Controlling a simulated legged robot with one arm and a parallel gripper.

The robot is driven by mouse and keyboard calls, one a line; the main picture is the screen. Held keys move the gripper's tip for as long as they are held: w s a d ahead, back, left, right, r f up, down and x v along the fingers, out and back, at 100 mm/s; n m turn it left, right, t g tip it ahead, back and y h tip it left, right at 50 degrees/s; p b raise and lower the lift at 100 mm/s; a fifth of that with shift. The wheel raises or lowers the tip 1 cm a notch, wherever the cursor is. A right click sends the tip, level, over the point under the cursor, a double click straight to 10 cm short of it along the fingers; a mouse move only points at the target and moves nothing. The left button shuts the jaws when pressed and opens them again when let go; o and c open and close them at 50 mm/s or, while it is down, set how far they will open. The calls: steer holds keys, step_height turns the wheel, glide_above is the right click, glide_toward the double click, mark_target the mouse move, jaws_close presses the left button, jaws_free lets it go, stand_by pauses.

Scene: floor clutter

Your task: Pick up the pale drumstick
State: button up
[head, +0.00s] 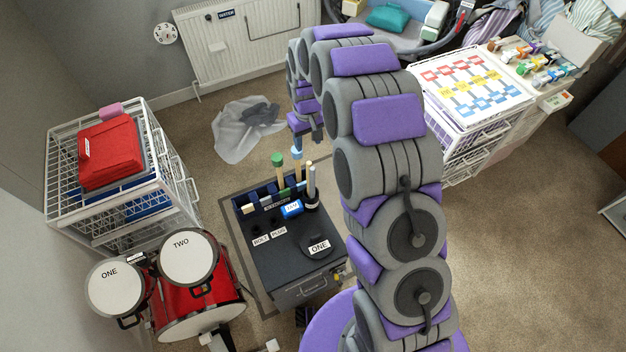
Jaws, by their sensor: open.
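Several upright sticks stand at the back of a dark cabinet (290,268). A slim pale stick (309,170), which looks like the pale drumstick, stands at the right of this group. A grey stick (312,184) stands close to it in a dark holder (312,203). A green-headed stick (278,160) and a blue-headed stick (297,156) are to its left. My gripper (307,132) hangs above the sticks, small and partly hidden by my arm. It is open and appears apart from the pale stick.
A blue can (291,209) and a black disc labelled ONE (317,245) are on the cabinet. Red drums (200,300) stand left, near a white wire drawer unit (165,190). A crumpled clear bag (235,140) lies behind. Carpet (540,240) is clear at right.

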mark_target(308, 163)
steer(key=f, duration=0.4)
steer(key=f+b, duration=0.1)
steer(key=f, duration=0.3)
steer(key=f+b, duration=0.1)
steer(key=f, duration=0.3)
steer(key=shift+w+f, duration=0.35)
steer(key=shift+w, duration=0.05)
step_height(308, 163, down, 6)
steer(key=shift+d+r+b, duration=0.1)
steer(key=shift+r+b, duration=0.05)
steer(key=shift+b, duration=0.55)
steer(key=shift+c, duration=0.4)
jaws_close()
